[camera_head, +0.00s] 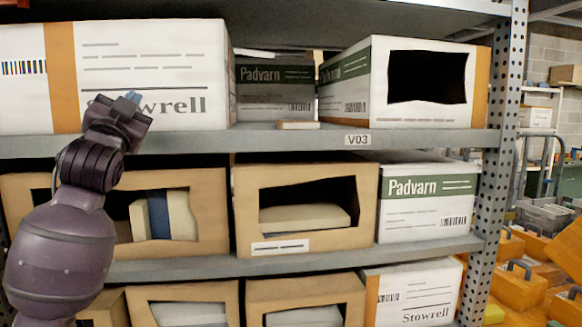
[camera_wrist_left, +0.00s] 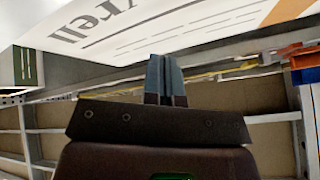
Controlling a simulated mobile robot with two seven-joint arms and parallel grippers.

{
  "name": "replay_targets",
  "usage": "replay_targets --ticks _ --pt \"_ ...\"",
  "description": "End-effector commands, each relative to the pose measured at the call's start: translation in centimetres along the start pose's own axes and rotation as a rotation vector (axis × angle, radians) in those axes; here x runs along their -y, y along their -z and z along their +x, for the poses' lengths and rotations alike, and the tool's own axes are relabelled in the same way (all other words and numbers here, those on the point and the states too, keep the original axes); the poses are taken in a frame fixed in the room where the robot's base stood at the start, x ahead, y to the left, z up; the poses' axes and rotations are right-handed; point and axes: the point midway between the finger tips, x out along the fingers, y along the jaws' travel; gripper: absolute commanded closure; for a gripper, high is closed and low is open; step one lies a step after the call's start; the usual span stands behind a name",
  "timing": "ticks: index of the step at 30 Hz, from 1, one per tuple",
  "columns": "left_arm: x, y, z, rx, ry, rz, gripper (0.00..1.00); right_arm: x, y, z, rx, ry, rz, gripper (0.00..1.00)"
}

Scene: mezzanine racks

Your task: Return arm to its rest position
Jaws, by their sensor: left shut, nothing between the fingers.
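My left arm comes in from the left in the head view, dark purple, bent upward. Its gripper (camera_head: 131,98) is in front of the white Stowrell box (camera_head: 150,60) on the upper shelf. In the left wrist view the blue-grey fingers (camera_wrist_left: 166,78) are together with nothing between them. The Stowrell box (camera_wrist_left: 140,28) fills the top of that view, beyond the fingers; I cannot tell the exact gap. My right gripper is in neither view.
The rack's upper shelf (camera_head: 400,141) carries Padvarn boxes (camera_head: 345,85). Open brown cartons (camera_head: 305,240) stand on the shelf below. A perforated upright (camera_head: 500,150) bounds the rack at right. Orange bins (camera_head: 520,285) lie beyond it.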

Motion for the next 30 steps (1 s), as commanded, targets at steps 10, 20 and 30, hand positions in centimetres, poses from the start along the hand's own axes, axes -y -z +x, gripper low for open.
replay_targets --ticks 10,20,30 --pt "-10.5 -10.5 -8.7 0.102 -0.181 -0.188 1.00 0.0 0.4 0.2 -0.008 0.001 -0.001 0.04" --pt "-18.2 -19.6 -21.0 0.280 -0.312 -0.339 1.00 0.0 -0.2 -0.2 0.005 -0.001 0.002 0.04" --pt "-23.5 -26.7 -37.4 0.547 -0.410 -0.429 1.00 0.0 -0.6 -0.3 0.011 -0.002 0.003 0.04"
